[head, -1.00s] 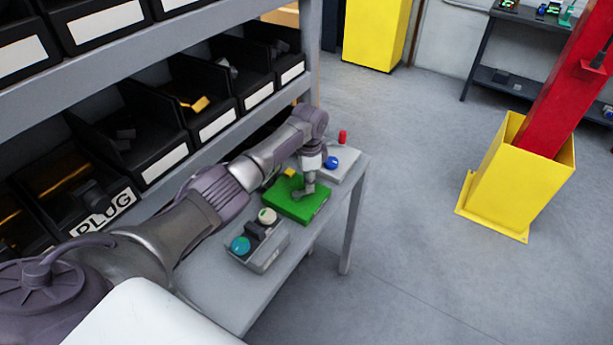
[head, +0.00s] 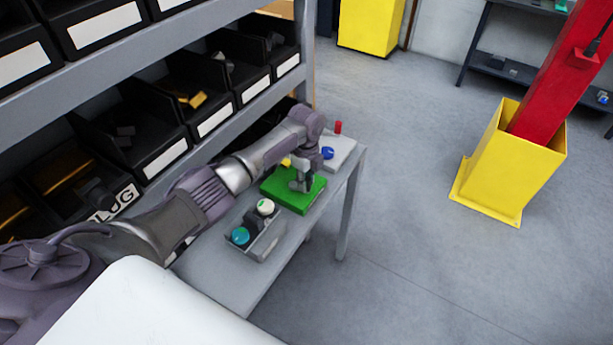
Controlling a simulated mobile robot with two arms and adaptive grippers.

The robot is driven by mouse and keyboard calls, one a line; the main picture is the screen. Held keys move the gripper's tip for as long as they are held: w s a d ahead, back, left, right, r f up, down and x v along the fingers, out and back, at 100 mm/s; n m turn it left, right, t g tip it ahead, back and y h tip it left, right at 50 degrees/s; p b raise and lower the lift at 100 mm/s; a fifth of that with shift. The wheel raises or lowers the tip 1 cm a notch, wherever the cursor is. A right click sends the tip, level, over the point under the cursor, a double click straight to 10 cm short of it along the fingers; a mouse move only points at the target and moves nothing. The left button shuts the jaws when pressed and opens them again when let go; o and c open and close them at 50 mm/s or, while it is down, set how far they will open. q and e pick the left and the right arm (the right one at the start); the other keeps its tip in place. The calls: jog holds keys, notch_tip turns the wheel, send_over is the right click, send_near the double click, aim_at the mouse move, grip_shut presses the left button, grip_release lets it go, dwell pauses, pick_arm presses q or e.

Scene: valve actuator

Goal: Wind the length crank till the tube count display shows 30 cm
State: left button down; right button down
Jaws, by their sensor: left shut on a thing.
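A small yellow part (head: 286,162) shows at the unit's back edge, partly behind my arm. I cannot make out a tube count display or any number. My right gripper is not in view.
A grey box with a teal knob (head: 240,236) and a cream knob (head: 265,207) stands nearer on the bench (head: 222,280). A pale plate with a blue knob (head: 327,153) and a red knob (head: 338,127) lies beyond. Shelves with black bins (head: 150,140) border the left.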

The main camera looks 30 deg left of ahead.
pick_arm(q)
jog(key=shift+s+m, duration=0.2)
jog(key=shift+m, duration=0.3)
jog(key=c, duration=0.9)
grip_release()
jog(key=shift+c, duration=0.2)
jog(key=shift+r, duration=0.1)
notch_tip(320, 180, up, 12)
